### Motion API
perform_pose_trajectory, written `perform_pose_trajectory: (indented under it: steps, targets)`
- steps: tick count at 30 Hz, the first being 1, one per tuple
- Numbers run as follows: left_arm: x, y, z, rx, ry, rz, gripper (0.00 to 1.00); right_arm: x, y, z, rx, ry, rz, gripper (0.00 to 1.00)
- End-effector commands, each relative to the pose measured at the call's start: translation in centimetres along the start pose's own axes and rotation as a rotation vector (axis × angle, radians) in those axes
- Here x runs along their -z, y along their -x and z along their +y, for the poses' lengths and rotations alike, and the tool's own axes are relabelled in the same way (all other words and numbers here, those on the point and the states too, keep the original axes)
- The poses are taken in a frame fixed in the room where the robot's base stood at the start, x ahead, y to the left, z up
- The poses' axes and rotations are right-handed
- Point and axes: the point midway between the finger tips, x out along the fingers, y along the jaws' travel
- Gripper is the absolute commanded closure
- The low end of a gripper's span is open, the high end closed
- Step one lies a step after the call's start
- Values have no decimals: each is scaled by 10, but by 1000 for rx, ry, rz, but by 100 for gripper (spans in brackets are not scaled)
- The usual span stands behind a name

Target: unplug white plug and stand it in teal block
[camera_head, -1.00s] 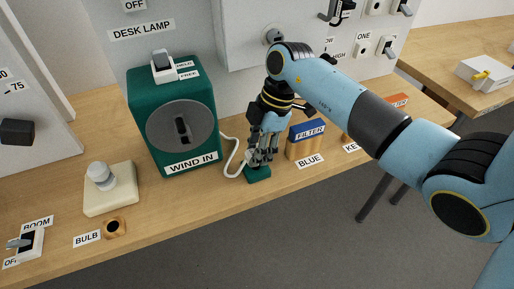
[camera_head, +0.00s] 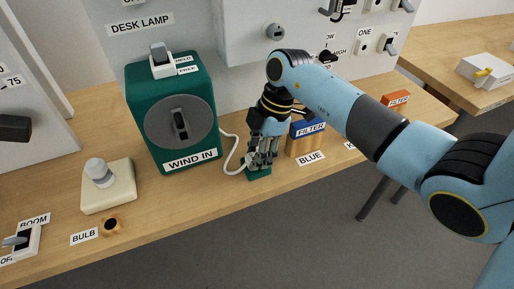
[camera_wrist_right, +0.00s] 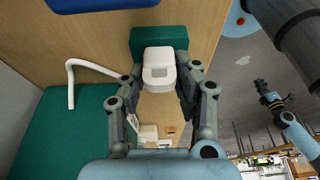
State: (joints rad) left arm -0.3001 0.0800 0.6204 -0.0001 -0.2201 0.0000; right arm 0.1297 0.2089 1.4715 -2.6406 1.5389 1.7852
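My right gripper (camera_head: 260,160) reaches down over the block. Its two fingers flank the plug closely in the right wrist view (camera_wrist_right: 159,82); whether they press on it is unclear. A white cable (camera_head: 231,160) runs from the box toward the plug. A small dark gripper, seemingly my left one (camera_wrist_right: 262,88), shows far off.
The WIND IN box (camera_head: 150,130) stands left of my right gripper. A blue-topped FILTER block (camera_head: 305,142) stands close at its right. A bulb on a cream base (camera_head: 108,188) and a wooden holder (camera_head: 111,226) are farther left. The table's front edge is near the teal block.

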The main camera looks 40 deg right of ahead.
Motion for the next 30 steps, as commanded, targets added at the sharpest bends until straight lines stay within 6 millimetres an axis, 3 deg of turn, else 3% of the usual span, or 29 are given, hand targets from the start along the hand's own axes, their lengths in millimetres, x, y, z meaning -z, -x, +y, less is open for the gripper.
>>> perform_pose_trajectory:
  steps: [1,5,16,30]
  targets:
    - [0,0,0,0,0,0,100,0,0,0,0,0,0,63]
    - [0,0,0,0,0,0,100,0,1,0,0,0,0,46]
    - [-1,0,-1,1,0,-1,100,-1,7,0,-1,-1,-1,45]
    - [0,0,0,0,0,0,100,-1,101,1,-3,1,-2,45]
